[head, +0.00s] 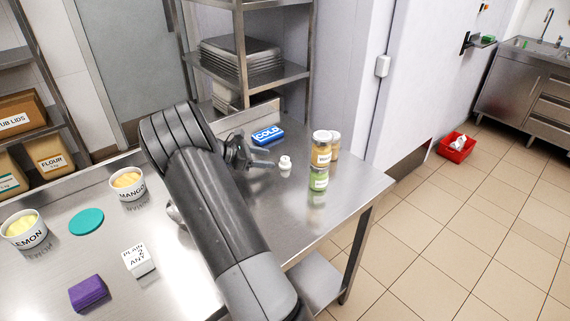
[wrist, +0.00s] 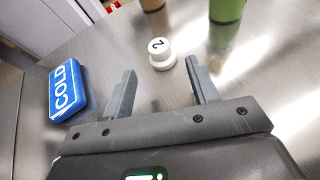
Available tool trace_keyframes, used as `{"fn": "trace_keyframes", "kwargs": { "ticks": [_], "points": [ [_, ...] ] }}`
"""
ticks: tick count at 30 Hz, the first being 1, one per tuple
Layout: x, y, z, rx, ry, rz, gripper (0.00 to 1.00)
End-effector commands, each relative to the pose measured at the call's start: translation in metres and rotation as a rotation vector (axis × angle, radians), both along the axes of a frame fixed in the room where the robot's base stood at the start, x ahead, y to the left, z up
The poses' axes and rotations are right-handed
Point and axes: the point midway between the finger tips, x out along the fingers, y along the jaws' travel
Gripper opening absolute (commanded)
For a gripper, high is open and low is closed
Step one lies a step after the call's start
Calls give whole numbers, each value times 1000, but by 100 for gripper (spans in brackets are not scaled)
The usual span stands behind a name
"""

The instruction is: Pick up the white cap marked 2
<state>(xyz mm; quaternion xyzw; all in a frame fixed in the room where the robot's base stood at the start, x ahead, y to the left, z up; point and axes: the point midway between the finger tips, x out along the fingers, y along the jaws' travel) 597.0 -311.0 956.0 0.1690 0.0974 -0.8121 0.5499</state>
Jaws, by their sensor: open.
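The white cap marked 2 (wrist: 160,52) stands upright on the steel table in the wrist view, with the black 2 on its top. It also shows in the head view (head: 285,163) as a small white knobbed piece. My gripper (wrist: 163,80) is open and empty. Its two grey fingers point toward the cap. The cap lies just beyond the fingertips, nearer the right finger. In the head view my gripper (head: 272,165) is close to the left of the cap, and my arm hides part of the table.
A blue COLD pack (head: 268,135) lies behind the gripper, and left of it in the wrist view (wrist: 67,90). Jars, including a green-filled one (head: 319,178), stand right of the cap. LEMON (head: 24,230) and MANGO (head: 127,185) tubs stand far left. The table's right edge lies beyond the jars.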

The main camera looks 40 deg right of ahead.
Motion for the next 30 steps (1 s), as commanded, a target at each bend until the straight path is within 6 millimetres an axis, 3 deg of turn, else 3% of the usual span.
{"fn": "trace_keyframes", "kwargs": {
  "ticks": [18,25,30],
  "points": [
    [-27,-66,-26,0,0,-3,54],
    [-27,-69,-28,1,-1,0,54],
    [-27,-69,-28,0,-2,-1,41]
  ]
}}
